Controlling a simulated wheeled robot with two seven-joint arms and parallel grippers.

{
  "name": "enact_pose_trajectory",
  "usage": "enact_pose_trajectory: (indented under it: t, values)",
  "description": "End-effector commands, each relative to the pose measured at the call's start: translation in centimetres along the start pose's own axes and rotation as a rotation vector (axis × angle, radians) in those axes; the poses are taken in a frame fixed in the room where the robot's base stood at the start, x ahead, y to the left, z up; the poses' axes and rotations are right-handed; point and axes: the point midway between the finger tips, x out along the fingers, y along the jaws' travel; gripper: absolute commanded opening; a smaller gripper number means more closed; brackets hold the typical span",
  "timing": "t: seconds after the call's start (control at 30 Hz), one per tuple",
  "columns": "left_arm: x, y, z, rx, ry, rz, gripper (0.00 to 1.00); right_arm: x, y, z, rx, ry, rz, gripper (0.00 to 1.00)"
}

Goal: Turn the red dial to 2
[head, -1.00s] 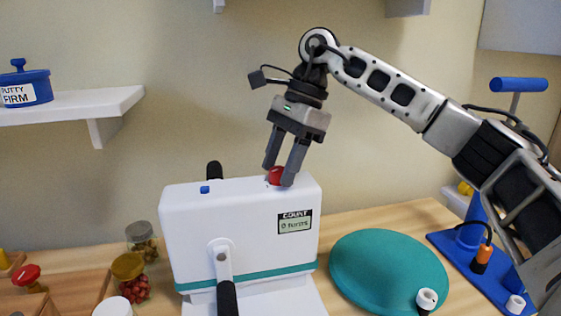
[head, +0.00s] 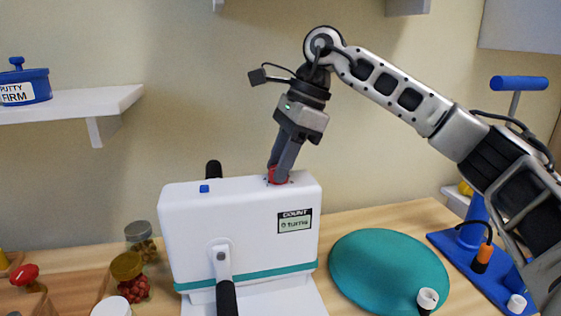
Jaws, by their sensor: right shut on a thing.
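The red dial (head: 277,179) sits on top of the white machine (head: 190,225), near its right end. My right gripper (head: 277,174) reaches down from above and is shut on the red dial, with its fingers covering much of it. The dial's pointer and marks are too small or hidden to read. A small display (head: 295,223) on the machine's front is labelled COUNT and seems to read 0 turns. My left gripper is not in view.
A crank handle (head: 226,292) sticks out of the machine's front, and a small blue button (head: 204,188) is on its top left. A teal disc (head: 388,270) lies to the right, beside a blue stand (head: 470,262). Jars (head: 128,266) stand to the left.

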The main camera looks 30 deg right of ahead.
Motion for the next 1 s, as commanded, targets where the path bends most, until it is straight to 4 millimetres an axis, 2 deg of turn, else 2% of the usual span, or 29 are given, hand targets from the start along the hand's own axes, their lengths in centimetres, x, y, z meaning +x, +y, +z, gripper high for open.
enact_pose_trajectory:
  t: [0.6, 1.0]
  values:
    - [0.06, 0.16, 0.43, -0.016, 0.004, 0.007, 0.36, 0.04, 0.23, 0.09, 0.516, -0.002, -0.217, 0.07]
    - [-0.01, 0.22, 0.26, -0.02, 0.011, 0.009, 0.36, 0.01, 0.27, 0.17, 0.72, -0.003, -0.301, 0.07]
